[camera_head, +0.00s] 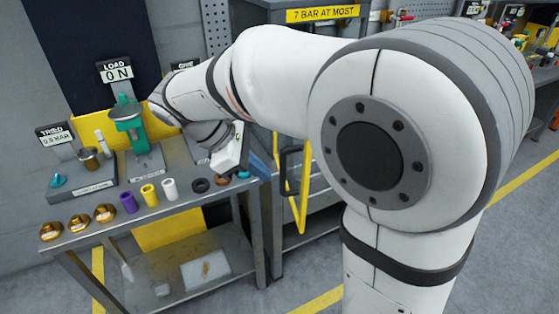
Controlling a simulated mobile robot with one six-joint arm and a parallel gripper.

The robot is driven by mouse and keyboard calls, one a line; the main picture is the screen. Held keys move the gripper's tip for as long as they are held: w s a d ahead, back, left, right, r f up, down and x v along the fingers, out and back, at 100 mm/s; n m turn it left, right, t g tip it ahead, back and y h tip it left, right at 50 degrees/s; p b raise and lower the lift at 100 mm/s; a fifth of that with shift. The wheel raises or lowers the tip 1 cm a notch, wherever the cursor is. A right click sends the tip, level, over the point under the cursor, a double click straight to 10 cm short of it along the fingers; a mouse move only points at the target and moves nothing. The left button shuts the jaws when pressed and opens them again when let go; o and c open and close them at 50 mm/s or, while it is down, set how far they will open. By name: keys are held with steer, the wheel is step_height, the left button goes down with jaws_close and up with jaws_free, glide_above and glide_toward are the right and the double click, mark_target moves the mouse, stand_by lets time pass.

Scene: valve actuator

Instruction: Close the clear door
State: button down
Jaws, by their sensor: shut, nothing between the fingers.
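A yellow-edged frame (304,190) with a dark handle (288,158) stands at the right end of the bench, below the cabinet. It looks like the clear door, standing out from the cabinet front; its pane is hard to make out and my arm hides part of the cabinet behind it. My gripper (222,172) is a small white end piece above the right part of the bench, to the left of the door. It is shut and empty, and appears apart from the door.
The metal bench (140,220) carries several brass fittings (78,223), a purple sleeve (128,203), a yellow sleeve (148,193), a white sleeve (170,188) and dark rings (201,185). The floor in front is clear.

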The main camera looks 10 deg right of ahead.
steer(key=w+a+n+h, duration=0.2)
steer(key=a+n, duration=0.1)
steer(key=a, duration=0.1)
glide_toward(304, 188)
step_height(304, 188, down, 4)
steer(key=d, duration=0.2)
steer(key=d+p, duration=0.1)
steer(key=d, duration=0.1)
steer(key=shift+s+r+p, duration=0.2)
steer(key=shift+s+p, duration=0.05)
steer(key=shift+p, duration=0.05)
steer(key=shift+d, duration=0.1)
steer(key=shift+t, duration=0.3)
